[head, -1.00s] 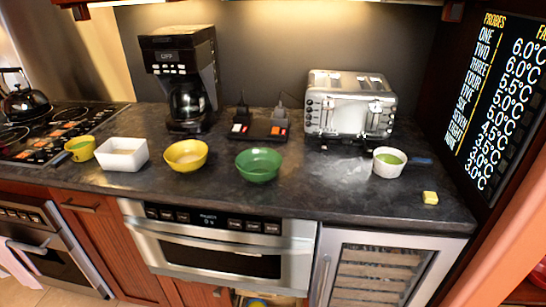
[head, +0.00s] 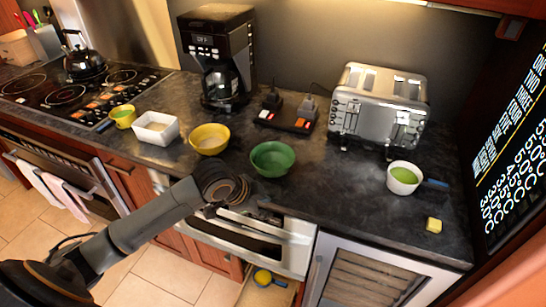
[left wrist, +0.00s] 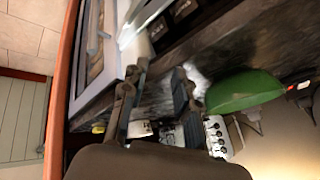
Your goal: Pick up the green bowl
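The green bowl (head: 272,158) stands upright on the dark counter near its front edge, right of a yellow bowl (head: 210,138). My left gripper (head: 262,207) is in front of the counter edge, below and slightly left of the green bowl, and apart from it. The wrist partly hides its fingers in the head view. In the left wrist view the two fingers (left wrist: 158,80) are spread with nothing between them. The green bowl (left wrist: 245,90) shows there to the right of the fingers, appearing sideways. My right gripper is not in view.
A white square bowl (head: 156,127) and yellow cup (head: 123,116) stand left. A coffee maker (head: 217,60), black-and-red devices (head: 287,114) and toaster (head: 378,108) stand behind. A white cup (head: 404,178) and yellow block (head: 434,225) are right. Below, an open drawer (head: 280,293) holds a yellow item.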

